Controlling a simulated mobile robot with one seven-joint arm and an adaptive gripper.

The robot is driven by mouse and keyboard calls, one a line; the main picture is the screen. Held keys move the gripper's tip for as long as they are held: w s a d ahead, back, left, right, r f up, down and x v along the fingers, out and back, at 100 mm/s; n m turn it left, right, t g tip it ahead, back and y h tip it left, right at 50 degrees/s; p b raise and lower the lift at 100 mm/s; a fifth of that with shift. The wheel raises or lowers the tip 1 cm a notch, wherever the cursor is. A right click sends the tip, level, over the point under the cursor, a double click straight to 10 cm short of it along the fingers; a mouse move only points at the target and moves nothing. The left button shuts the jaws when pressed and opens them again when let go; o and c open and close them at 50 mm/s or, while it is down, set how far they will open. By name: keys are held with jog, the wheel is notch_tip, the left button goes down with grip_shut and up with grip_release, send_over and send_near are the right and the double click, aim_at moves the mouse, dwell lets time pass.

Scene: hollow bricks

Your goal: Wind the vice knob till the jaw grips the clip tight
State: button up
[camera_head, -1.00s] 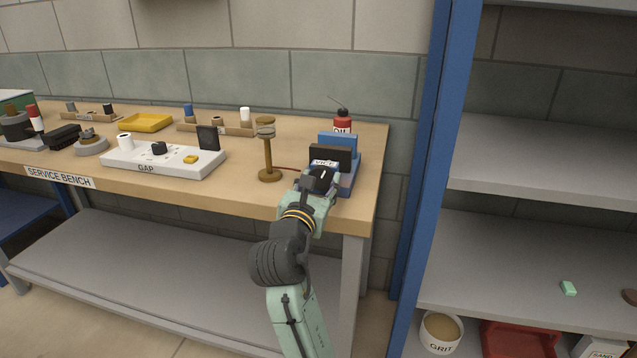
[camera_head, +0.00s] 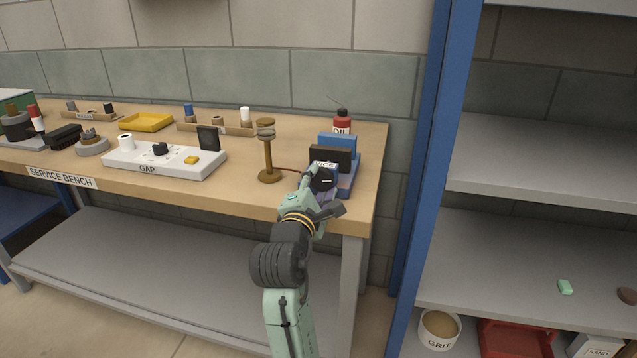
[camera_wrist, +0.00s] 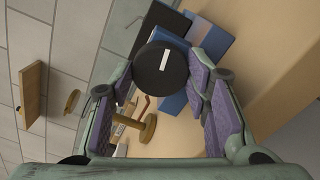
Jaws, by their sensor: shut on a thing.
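The vice stands at the right end of the bench, with a blue back jaw (camera_head: 338,143), a dark front block (camera_head: 331,156) and a blue base (camera_head: 350,181). Its round black knob (camera_wrist: 157,72) faces the wrist camera and carries a white mark, nearly upright in that view. My gripper (camera_head: 323,181) is at the front of the vice. In the wrist view my gripper (camera_wrist: 160,68) has its purple-padded fingers on both sides of the knob, shut on it. A thin reddish piece (camera_head: 290,168) runs toward the vice from the left. I cannot make out the clip between the jaws.
A brass stand (camera_head: 268,155) is just left of the vice. A red oil can (camera_head: 342,122) is behind it. The white gap gauge (camera_head: 165,161) lies farther left on the bench (camera_head: 232,194). A blue post (camera_head: 430,130) rises to the right.

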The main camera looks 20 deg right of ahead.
jog(key=m, duration=0.6)
jog(key=shift+m+p, duration=0.3)
jog(key=shift+p, duration=0.05)
jog(key=m, duration=0.5)
jog(key=m+b, duration=0.1)
jog(key=m, duration=0.4)
jog(key=shift+f+m, duration=0.1)
jog(key=shift+m, duration=0.3)
jog(key=m+b, duration=0.2)
jog(key=m, duration=0.4)
jog(key=m+b, duration=0.2)
jog(key=m, duration=0.2)
jog(key=shift+a, duration=0.1)
jog(key=m+b, duration=0.1)
jog(key=m, duration=0.2)
jog(key=shift+f+m+b, duration=0.1)
jog(key=shift+m+b, duration=0.2)
jog(key=shift+b, duration=0.05)
jog(key=m+b, duration=0.2)
jog(key=m, duration=0.1)
jog(key=shift+m, duration=0.3)
jog(key=m+b, duration=0.2)
jog(key=m, duration=0.1)
jog(key=shift+m, duration=0.4)
jog(key=m+b, duration=0.3)
jog(key=m, duration=0.1)
jog(key=shift+m+b, duration=1.05)
jog(key=shift+m, duration=1.45)
jog(key=shift+r, duration=0.2)
